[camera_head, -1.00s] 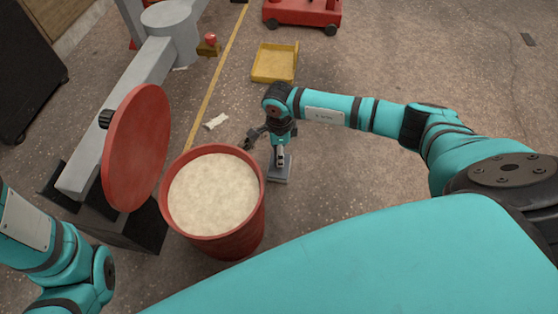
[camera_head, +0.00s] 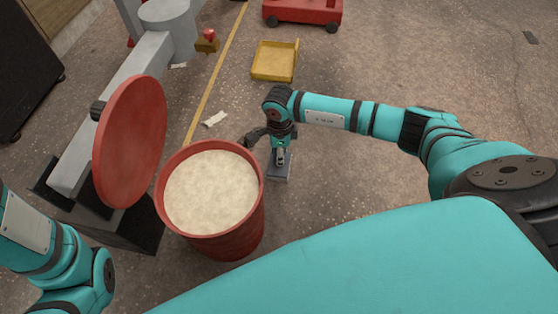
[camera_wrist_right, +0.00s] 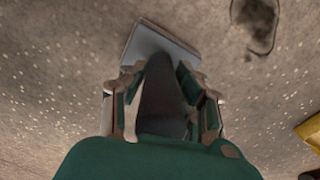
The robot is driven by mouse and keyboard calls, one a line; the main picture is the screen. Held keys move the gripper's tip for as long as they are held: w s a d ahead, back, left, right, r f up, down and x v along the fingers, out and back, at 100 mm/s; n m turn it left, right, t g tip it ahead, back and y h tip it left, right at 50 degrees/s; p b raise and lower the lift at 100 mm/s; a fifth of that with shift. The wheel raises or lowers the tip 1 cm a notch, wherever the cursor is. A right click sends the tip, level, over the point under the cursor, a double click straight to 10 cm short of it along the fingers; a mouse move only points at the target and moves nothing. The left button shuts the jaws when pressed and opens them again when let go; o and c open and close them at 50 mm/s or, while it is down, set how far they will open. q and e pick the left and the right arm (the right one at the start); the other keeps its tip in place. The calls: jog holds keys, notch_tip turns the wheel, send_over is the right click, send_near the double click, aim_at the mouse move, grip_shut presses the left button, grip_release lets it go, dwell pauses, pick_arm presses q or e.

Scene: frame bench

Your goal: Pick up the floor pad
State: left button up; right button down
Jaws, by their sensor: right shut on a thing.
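The floor pad (camera_head: 280,171) is a small flat grey plate just right of the red drum in the head view. It also shows beyond the fingers in the right wrist view (camera_wrist_right: 158,42), lying at an angle. My right gripper (camera_head: 280,156) points down over it. In the right wrist view my right gripper (camera_wrist_right: 161,80) has its two fingers on either side of the dark grey part of the pad and is shut on it. Whether the pad touches the floor I cannot tell. My left arm is at the lower left; its gripper is out of view.
A red drum (camera_head: 230,236) filled with pale material stands close left of my right gripper. A red disc (camera_head: 131,140) on a grey frame is further left. A yellow tray (camera_head: 275,61) and red cart (camera_head: 303,12) lie beyond. Floor to the right is open.

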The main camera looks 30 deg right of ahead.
notch_tip(320, 180, up, 9)
jog(key=p, duration=0.6)
jog(key=shift+p, duration=0.35)
jog(key=shift+r, duration=0.6)
